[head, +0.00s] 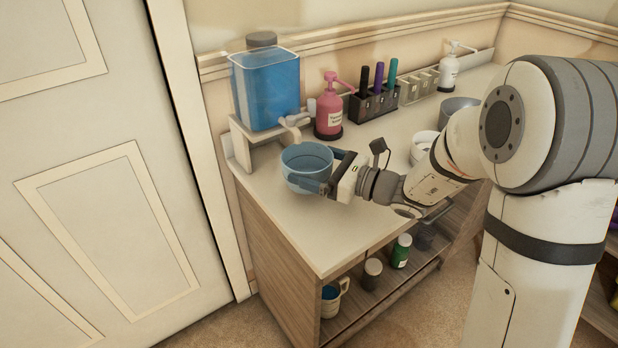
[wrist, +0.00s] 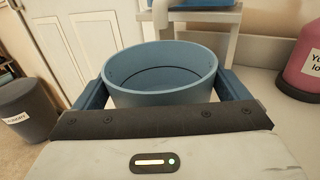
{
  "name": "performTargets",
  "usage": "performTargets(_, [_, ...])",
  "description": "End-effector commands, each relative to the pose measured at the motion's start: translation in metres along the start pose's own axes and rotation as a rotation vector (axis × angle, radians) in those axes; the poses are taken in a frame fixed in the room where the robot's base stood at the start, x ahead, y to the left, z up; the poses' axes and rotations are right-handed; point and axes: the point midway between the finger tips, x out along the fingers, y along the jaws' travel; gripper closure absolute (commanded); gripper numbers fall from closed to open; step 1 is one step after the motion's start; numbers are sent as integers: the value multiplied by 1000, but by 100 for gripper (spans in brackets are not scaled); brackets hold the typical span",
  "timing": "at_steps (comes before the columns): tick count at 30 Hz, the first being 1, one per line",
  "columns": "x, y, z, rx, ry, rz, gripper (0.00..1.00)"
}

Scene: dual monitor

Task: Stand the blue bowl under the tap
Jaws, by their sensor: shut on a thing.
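The blue bowl (head: 306,158) is upright near the left end of the counter, just in front of the drink dispenser. My gripper (head: 322,172) is shut on it, with one finger on each side of the bowl. The wrist view shows the bowl (wrist: 161,74) empty between my two fingers (wrist: 165,95). The tap (head: 294,120) sticks out from the lower front of the dispenser, a tank of blue liquid (head: 266,90) on a white stand. In the wrist view the tap (wrist: 160,12) shows beyond the bowl's far rim. I cannot tell whether the bowl touches the counter.
A pink pump bottle (head: 329,112) stands right of the tap, close to the bowl. A black pen holder (head: 374,103) is further right. A white bowl (head: 424,146) and a grey bowl (head: 458,108) stand beyond my wrist. The counter's front left (head: 322,236) is clear.

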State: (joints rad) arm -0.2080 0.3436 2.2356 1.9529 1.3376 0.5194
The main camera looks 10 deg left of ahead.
Motion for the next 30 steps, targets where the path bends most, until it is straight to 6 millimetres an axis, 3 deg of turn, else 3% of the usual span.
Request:
performTargets(6, [17, 1, -1, 0, 0, 2, 38])
performTargets(12, [16, -1, -34, 3, 0, -2, 38])
performTargets(25, [15, -1, -40, 1, -1, -3, 38])
performTargets(26, [15, -1, -39, 0, 0, -3, 3])
performTargets(30, [15, -1, -38, 1, 0, -3, 0])
